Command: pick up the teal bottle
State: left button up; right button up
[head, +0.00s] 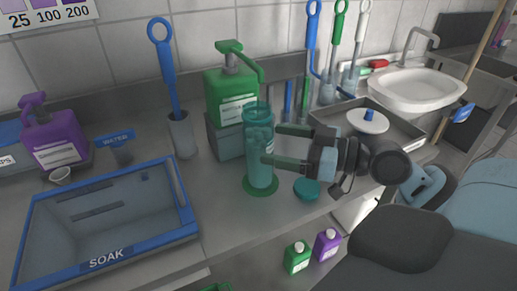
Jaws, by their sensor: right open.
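The teal bottle (260,148) is a tall, see-through cylinder standing upright on a green round base (261,188) near the counter's front edge. My right gripper (270,146) comes in from the right. Its two fingers point left, one higher and farther back, one lower and nearer, with the tips at the bottle's right side. The jaws are open; I cannot tell whether either finger touches the bottle. A teal round lid (307,189) lies on the counter just below the gripper. My left gripper is not in view.
A green pump bottle (231,95) on a grey block stands behind the teal bottle. The blue-rimmed SOAK tray (108,258) and a grey holder with a blue brush (181,137) are to the left. A grey tray (413,129) and a sink (418,88) are to the right.

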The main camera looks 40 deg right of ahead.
aim_at(250, 140)
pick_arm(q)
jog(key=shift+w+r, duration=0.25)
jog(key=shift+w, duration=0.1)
pick_arm(e)
jog(key=shift+w+a, duration=0.35)
jog(key=shift+w, duration=0.2)
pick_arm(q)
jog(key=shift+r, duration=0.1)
pick_arm(e)
jog(key=shift+w, duration=0.1)
jog(key=shift+w+a+r+p, duration=0.15)
jog(key=shift+w+a+p, duration=0.1)
jog(key=shift+p, duration=0.15)
jog(key=p+x, duration=0.1)
jog(key=x, duration=0.2)
jog(key=shift+s+a, duration=0.1)
jog(key=shift+a, duration=0.15)
jog(key=shift+w+a, duration=0.3)
jog(key=shift+w, duration=0.2)
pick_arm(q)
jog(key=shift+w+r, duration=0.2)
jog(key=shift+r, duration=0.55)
pick_arm(e)
jog(key=c, duration=1.1)
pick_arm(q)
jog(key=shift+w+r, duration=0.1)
pick_arm(e)
jog(key=shift+c, duration=0.2)
